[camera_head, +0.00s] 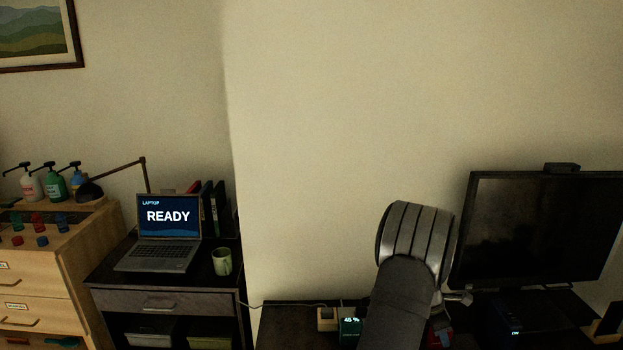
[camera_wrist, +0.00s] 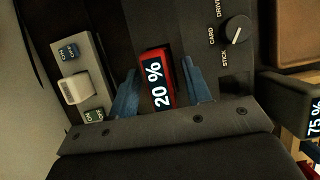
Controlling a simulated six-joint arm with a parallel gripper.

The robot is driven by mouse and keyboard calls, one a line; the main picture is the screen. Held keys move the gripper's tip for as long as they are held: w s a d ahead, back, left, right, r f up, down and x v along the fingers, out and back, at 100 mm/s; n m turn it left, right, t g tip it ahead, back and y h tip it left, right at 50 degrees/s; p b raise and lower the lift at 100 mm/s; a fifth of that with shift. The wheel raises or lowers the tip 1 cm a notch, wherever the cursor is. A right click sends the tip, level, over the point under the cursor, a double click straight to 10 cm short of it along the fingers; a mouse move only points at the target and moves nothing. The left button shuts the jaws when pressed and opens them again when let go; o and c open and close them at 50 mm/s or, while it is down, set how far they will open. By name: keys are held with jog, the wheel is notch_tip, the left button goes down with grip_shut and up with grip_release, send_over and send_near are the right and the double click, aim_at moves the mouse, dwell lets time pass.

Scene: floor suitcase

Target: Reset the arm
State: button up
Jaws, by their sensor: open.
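My gripper (camera_wrist: 162,88) shows in the wrist view as two blue fingers standing apart. A red block (camera_wrist: 162,68) with a "20 %" label lies between the fingers in that picture. I cannot tell how far below the fingertips it is. In the head view my arm rises in front of the dark desk (camera_head: 285,322), and the fingers are hidden. A red item (camera_head: 440,332) shows partly beside the arm there.
A panel with a white switch (camera_wrist: 76,88) is left of the fingers. The monitor (camera_head: 540,228) stands right of my arm. A teal block (camera_head: 350,327) sits left. A laptop (camera_head: 165,225) and mug (camera_head: 222,262) are farther left.

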jog(key=shift+x, duration=1.05)
jog(key=shift+d, duration=0.1)
jog(key=shift+r, duration=1.8)
jog(key=o, duration=1.2)
jog(key=shift+o, duration=0.2)
jog(key=s+d+r+m+t+y, duration=0.1)
jog(key=s+d+r+m+y, duration=0.1)
jog(key=s+d+r+m, duration=0.55)
jog(key=s+d+r+m+t+y, duration=0.1)
jog(key=s+d+r+m+y, duration=0.3)
jog(key=m, duration=0.7)
notch_tip(320, 180, down, 8)
jog(key=a+h, duration=0.1)
jog(key=a, duration=0.1)
jog(key=shift+w, duration=0.25)
jog(key=shift+a+n, duration=0.1)
jog(key=shift+n, duration=0.15)
